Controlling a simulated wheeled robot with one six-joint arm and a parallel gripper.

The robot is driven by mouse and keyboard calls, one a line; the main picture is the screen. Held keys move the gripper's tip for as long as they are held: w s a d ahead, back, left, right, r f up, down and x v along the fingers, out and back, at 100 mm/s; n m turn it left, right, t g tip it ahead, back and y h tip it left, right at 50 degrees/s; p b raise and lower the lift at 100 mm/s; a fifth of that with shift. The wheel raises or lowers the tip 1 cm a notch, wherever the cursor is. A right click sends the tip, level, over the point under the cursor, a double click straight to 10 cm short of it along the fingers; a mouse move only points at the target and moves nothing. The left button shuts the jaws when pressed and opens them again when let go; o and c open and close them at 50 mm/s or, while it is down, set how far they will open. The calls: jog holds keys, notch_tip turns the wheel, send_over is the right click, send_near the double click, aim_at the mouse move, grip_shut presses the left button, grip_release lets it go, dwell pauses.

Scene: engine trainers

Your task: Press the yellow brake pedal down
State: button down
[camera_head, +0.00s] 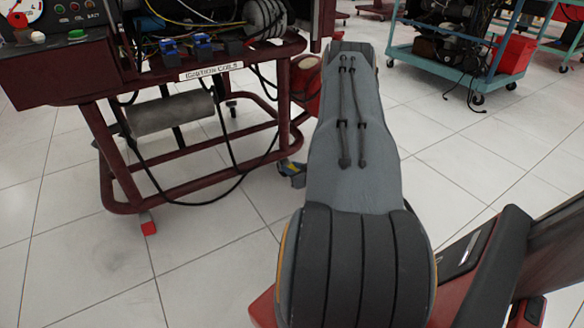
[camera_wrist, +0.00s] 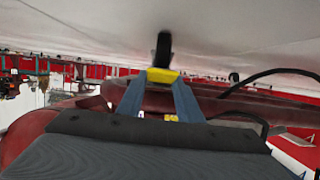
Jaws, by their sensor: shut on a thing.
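The yellow brake pedal (camera_wrist: 163,75) shows in the wrist view as a small yellow pad between the tips of my gripper (camera_wrist: 160,80). The two blue-grey fingers slant in towards it and are shut on it. In the head view my gripper (camera_head: 292,172) is low beside the red engine stand, mostly hidden behind my arm. Only a small speck of yellow shows there. A dark narrow piece stands just beyond the pad in the wrist view. I cannot tell how far down the pedal is.
The dark red engine stand (camera_head: 190,183), with a grey cylinder (camera_head: 171,113) under its top, fills the left. A black cable hangs below it. A teal cart (camera_head: 405,57) with a red box (camera_head: 512,54) stands at the back right. The tiled floor between is clear.

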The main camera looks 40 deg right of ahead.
jog(key=shift+f+t, duration=0.2)
jog(key=shift+t, duration=0.2)
jog(key=c, duration=1.2)
grip_release()
jog(key=shift+p+v, duration=2.15)
jog(key=shift+v, duration=1.8)
jog(key=shift+a, duration=0.1)
